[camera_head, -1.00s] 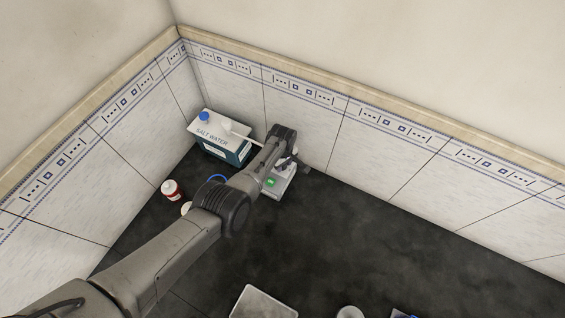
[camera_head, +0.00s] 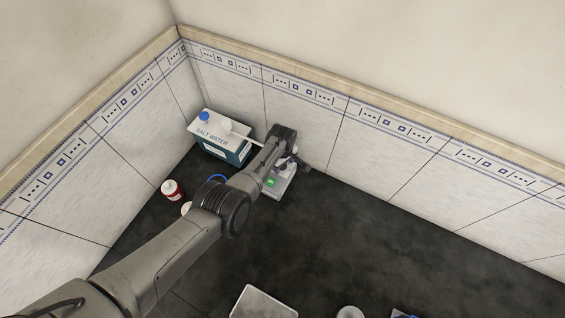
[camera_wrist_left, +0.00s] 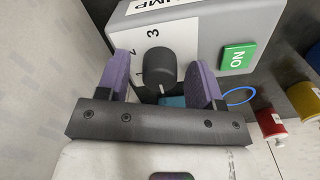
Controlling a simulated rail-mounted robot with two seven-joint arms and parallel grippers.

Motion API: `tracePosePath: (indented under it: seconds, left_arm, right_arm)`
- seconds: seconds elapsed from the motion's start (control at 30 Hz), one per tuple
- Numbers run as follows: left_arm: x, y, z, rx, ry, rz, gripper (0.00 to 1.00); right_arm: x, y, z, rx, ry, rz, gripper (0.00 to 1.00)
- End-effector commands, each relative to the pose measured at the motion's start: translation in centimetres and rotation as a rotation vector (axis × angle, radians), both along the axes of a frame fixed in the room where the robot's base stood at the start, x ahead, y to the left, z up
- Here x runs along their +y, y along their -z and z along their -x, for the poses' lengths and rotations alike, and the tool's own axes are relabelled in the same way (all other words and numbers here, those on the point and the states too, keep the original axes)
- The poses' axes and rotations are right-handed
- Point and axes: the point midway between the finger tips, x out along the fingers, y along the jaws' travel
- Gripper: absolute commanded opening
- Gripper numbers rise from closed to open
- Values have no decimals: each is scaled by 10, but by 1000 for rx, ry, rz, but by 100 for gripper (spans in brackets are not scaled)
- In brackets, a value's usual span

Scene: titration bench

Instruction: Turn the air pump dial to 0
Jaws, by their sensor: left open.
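The air pump is a grey box (camera_wrist_left: 272,14) with a white label panel, partly cut off in the left wrist view. Its black dial (camera_wrist_left: 159,68) sits on the panel, with 3 and 2 printed around it and a 1 partly visible. My left gripper (camera_wrist_left: 155,62) is open, with one purple finger on each side of the dial and gaps between. In the head view the pump (camera_head: 276,190) is partly hidden by my left arm, near the back wall. My right gripper is not in view.
A green ON switch (camera_wrist_left: 238,57) is beside the dial. A salt water box (camera_head: 222,148) with a blue cap stands left of the pump in the corner.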

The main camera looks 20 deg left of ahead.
Motion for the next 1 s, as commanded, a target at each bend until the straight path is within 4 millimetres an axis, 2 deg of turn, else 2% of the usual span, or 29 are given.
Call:
tracePosePath:
  seconds: [0.27, 0.37, 0.6, 1.0]
  left_arm:
    - [0, -6, 0, 0, 1, 0, 61]
    - [0, -19, 0, -1, 1, 0, 61]
    - [0, -64, 0, -3, 0, 1, 61]
    - [0, -123, 0, -2, 1, 0, 61]
  right_arm:
    - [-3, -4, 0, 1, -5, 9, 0]
    - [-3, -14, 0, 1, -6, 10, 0]
    - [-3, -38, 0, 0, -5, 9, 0]
    - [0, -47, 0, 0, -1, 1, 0]
